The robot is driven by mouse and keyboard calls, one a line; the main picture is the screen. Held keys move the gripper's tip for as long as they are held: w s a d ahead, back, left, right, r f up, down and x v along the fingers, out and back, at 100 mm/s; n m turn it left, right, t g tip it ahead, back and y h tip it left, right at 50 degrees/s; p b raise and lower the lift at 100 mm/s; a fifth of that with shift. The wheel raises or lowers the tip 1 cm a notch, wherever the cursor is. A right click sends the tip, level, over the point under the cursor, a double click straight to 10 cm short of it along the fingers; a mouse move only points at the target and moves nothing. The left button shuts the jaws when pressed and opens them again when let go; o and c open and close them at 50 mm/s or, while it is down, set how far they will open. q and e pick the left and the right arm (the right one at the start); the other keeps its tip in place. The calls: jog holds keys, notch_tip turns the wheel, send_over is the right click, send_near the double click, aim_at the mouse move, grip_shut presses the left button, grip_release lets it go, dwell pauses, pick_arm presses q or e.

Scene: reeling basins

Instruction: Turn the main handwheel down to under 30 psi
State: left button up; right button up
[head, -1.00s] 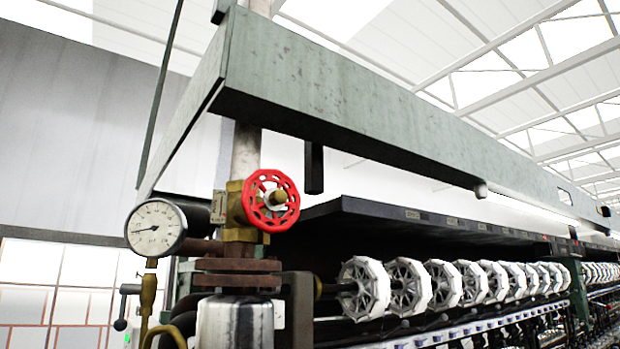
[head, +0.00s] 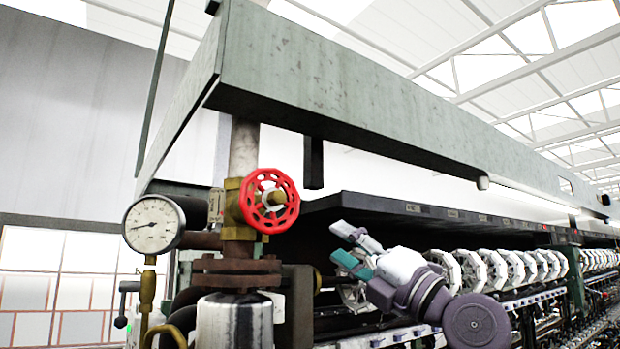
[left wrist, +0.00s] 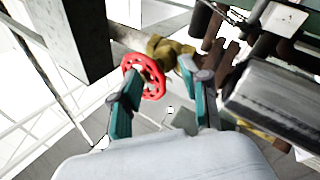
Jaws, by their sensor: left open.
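The red spoked handwheel (head: 269,201) sits on a brass valve (head: 236,207) on the vertical pipe in the head view. A round white pressure gauge (head: 153,225) is to its left. Its needle points left and slightly down; its numbers are too small to read. My left gripper (head: 341,244) is open and empty, to the right of and a little below the handwheel, apart from it. In the left wrist view, the handwheel (left wrist: 145,77) and brass valve (left wrist: 168,50) appear beyond the open teal-padded fingers (left wrist: 160,76). My right gripper is not in view.
A large grey-green beam (head: 350,100) runs above the valve, with a short dark post (head: 313,163) hanging from it. Rusty flanges (head: 237,272) and a metal cylinder (head: 234,320) are below. White reels (head: 480,268) line the machine at right.

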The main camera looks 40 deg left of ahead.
aim_at(281, 197)
pick_arm(q)
jog(key=s+r+t+h+p, duration=0.1)
jog(key=s+r+t+h, duration=0.2)
jog(key=s+r+h, duration=0.45)
jog(key=shift+y, duration=0.55)
jog(key=a, duration=0.6)
jog(key=shift+a, duration=0.25)
jog(key=shift+d, duration=0.1)
